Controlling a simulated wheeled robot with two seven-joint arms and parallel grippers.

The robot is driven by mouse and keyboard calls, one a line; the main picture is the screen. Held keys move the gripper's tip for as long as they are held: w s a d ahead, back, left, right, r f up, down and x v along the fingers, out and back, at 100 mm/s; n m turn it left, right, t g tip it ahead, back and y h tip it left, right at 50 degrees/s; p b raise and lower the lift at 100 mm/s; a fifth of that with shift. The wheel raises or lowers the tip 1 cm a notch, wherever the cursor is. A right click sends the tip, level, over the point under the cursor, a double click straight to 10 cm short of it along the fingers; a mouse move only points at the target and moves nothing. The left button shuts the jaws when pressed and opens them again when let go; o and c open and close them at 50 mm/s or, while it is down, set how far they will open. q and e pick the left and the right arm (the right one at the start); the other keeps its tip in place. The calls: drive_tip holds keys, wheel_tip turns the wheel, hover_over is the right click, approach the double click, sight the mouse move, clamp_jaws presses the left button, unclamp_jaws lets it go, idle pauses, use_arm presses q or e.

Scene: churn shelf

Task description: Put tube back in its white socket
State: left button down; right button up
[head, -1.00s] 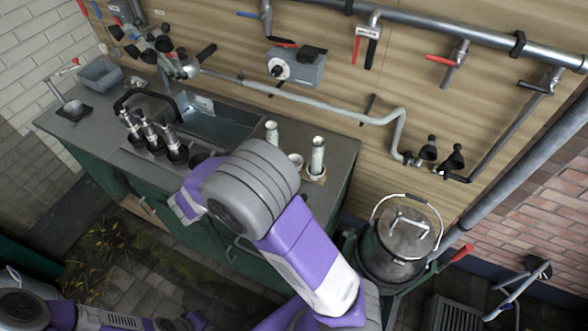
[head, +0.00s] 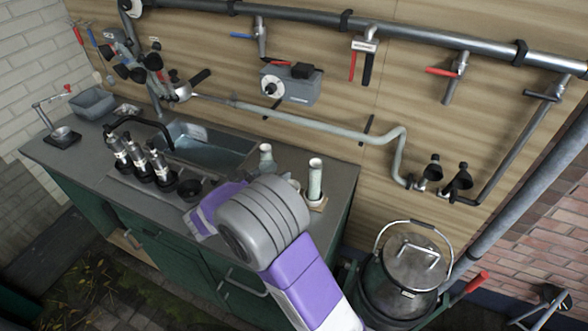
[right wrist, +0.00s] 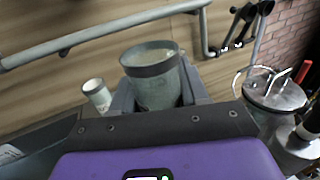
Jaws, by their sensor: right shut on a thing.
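My right gripper (right wrist: 155,98) is shut around a grey-green tube (right wrist: 152,82) with a darker rim, close in front of the right wrist camera. In the head view my right arm's grey joint covers the fingers, and I cannot make out the held tube there. A pale tube (head: 315,178) stands upright at the right end of the counter, in a light base (head: 318,204). Another pale tube (head: 265,158) stands to its left, its lower part hidden. A white ring, possibly a socket (head: 287,175), shows between them. A smaller tube (right wrist: 97,94) shows left of the held one.
The sink (head: 205,150) and several black-handled fittings (head: 140,160) lie left of the tubes on the counter (head: 75,155). A pipe (head: 310,120) runs along the wooden wall behind. A lidded metal can (head: 405,275) stands right of the counter.

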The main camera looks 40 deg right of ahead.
drive_tip(key=w+d+b, duration=0.2)
drive_tip(key=w+d, duration=0.4)
drive_tip(key=d, duration=0.5)
wheel_tip(320, 180, down, 7)
drive_tip(key=b, duration=0.2)
drive_tip(key=shift+d+b, duration=0.2)
drive_tip(key=shift+b, duration=0.1)
drive_tip(key=shift+f, duration=0.15)
drive_tip(key=o, duration=1.1)
drive_tip(key=shift+c, duration=0.2)
